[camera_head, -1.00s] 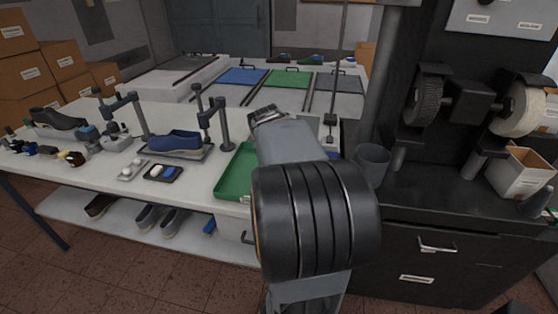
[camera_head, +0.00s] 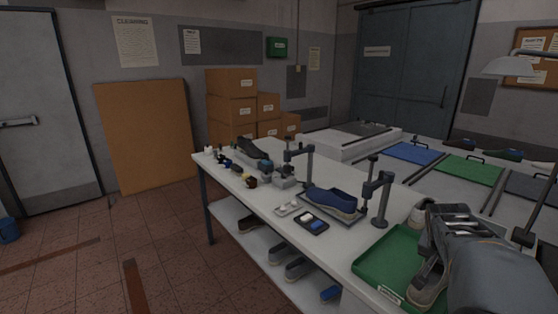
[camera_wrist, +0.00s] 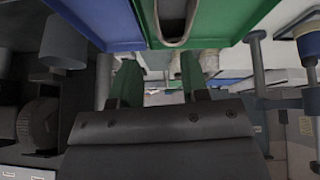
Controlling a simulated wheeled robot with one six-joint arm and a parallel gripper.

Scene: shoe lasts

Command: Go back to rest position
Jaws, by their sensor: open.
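My gripper (camera_head: 447,218) is at the right of the head view, over the right side of the green tray (camera_head: 368,262) on the workbench. In the wrist view my gripper (camera_wrist: 160,76) shows two green fingers spread apart with nothing between them. A greyish shoe (camera_head: 427,284) lies in the tray, partly hidden by my arm. A shoe-like shape (camera_wrist: 175,22) also shows at the top of the wrist view against green. A pale shoe (camera_head: 420,214) is partly hidden behind my gripper.
A blue shoe (camera_head: 332,202) sits on a stand between clamp posts. A small dark tray (camera_head: 311,223) lies in front of it. A dark shoe (camera_head: 234,147) stands at the bench's far end. Cardboard boxes (camera_head: 232,110) are stacked behind.

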